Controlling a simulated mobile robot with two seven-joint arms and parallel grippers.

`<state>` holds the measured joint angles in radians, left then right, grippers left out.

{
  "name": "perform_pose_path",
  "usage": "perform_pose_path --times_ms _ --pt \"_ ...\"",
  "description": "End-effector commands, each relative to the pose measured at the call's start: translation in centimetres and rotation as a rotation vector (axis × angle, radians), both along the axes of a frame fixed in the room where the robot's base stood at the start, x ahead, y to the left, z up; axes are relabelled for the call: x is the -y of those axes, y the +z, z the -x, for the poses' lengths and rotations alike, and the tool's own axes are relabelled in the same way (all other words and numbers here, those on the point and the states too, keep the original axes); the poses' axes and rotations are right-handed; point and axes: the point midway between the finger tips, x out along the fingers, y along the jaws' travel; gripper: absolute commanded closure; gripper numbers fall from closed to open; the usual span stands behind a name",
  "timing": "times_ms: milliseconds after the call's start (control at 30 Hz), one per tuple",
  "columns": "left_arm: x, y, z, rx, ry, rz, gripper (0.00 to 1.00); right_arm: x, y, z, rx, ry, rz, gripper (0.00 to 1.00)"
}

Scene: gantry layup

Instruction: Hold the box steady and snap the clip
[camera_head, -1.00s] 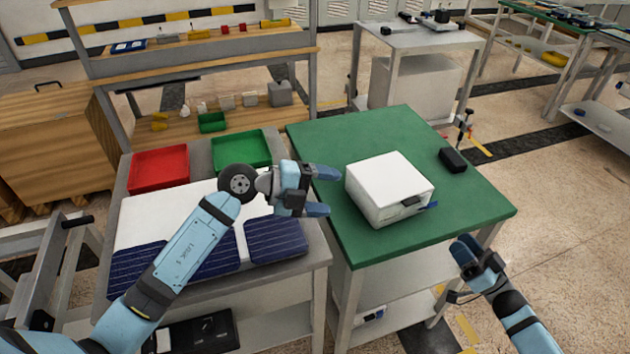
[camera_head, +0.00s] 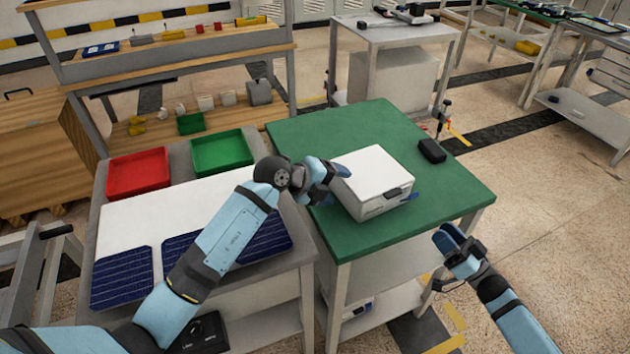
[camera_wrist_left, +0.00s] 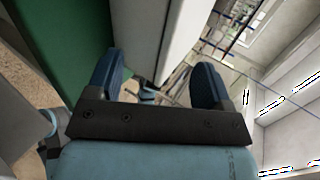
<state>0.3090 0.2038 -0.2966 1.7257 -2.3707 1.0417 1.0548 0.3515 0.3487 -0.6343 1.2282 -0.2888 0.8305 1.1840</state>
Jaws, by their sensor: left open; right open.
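A white box (camera_head: 372,170) sits closed on the green table (camera_head: 340,120). A dark clip (camera_head: 398,192) is on its front face, near the right corner, with a blue piece (camera_head: 411,197) beside it; whether the clip is snapped cannot be told. My left gripper (camera_head: 331,182) is open at the box's left side. In the left wrist view my open left fingers (camera_wrist_left: 158,85) are spread, with the box's edge (camera_wrist_left: 150,40) between and beyond them; contact cannot be told. My right gripper (camera_head: 458,243) is open and empty, in front of the table's right front edge, apart from the box.
A small black block (camera_head: 432,151) lies on the green table, right of the box. A grey bench (camera_head: 290,275) on the left holds dark blue solar panels (camera_head: 124,276), a red tray (camera_head: 138,173) and a green tray (camera_head: 222,152). The green table's back is clear.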

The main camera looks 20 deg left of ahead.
Motion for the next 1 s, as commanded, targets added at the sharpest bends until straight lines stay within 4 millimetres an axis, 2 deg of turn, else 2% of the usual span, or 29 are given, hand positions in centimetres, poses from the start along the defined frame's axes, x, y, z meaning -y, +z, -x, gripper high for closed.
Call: perform_pose_path --times_ms 200,600,667,933,1000 --pt "1.7 -1.3 -1.6 0.001 0.000 0.001 0.26 0.0 0.0 0.0 0.000 0.000 0.000 0.57" --pt "2.1 -1.7 -2.0 0.002 0.000 0.000 0.26 0.0 0.0 0.0 0.000 0.000 0.000 0.57" --pt "2.1 -1.8 -2.0 0.002 0.000 0.000 0.38 0.0 0.0 0.0 0.000 0.000 0.000 0.57" --pt "2.1 -1.8 -1.9 -0.001 0.000 -0.001 1.00 0.0 0.0 0.0 0.000 0.000 0.000 0.57" --pt "2.1 -1.9 -1.9 -0.002 -0.001 -0.002 1.00 0.0 0.0 0.0 0.000 0.000 0.000 0.57"
